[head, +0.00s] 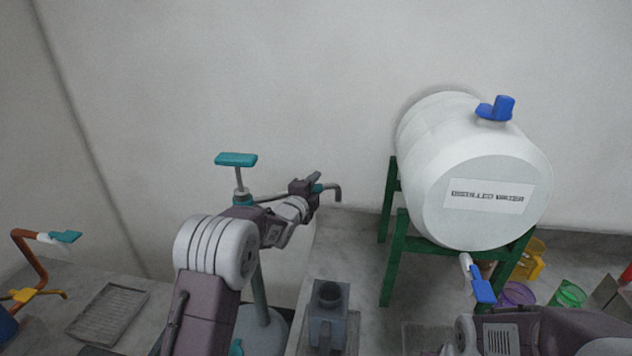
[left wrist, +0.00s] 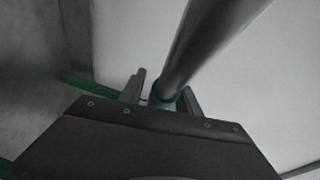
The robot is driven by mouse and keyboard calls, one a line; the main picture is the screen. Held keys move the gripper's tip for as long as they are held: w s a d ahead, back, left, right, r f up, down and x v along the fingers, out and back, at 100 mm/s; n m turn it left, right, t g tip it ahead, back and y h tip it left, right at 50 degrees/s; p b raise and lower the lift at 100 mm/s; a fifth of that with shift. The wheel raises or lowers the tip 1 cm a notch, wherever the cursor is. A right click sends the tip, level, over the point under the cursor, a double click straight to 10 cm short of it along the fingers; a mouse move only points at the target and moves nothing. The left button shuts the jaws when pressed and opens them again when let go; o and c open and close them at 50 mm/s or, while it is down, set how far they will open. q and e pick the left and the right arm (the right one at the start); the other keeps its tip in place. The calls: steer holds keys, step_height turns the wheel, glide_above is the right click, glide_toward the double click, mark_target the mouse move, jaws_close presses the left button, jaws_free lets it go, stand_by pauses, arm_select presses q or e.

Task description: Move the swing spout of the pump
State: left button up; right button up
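The pump has a teal top handle (head: 237,160), an upright grey column and a round base at the lower middle of the head view. Its grey swing spout (head: 336,190) runs to the right and bends down at the end, with a teal ring on it. My left gripper (head: 317,188) is at the spout by this ring, one finger on each side. In the left wrist view the spout pipe (left wrist: 205,50) passes between the fingers (left wrist: 162,88), with a slight gap at the left finger. My right gripper is out of view; only part of my right arm shows.
A white distilled water barrel (head: 485,190) with blue taps lies on a green stand (head: 394,270) to the right. A grey block with a round opening (head: 329,305) stands on the counter below the spout. Colored containers (head: 568,294) sit at the far right. A grey tray (head: 107,311) lies at left.

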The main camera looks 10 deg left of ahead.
arm_select(q)
steer(key=shift+w+d, duration=0.1)
steer(key=shift+w, duration=0.2)
steer(key=shift+c, duration=0.7)
jaws_close()
steer(key=shift+f, duration=0.15)
stand_by(0.5)
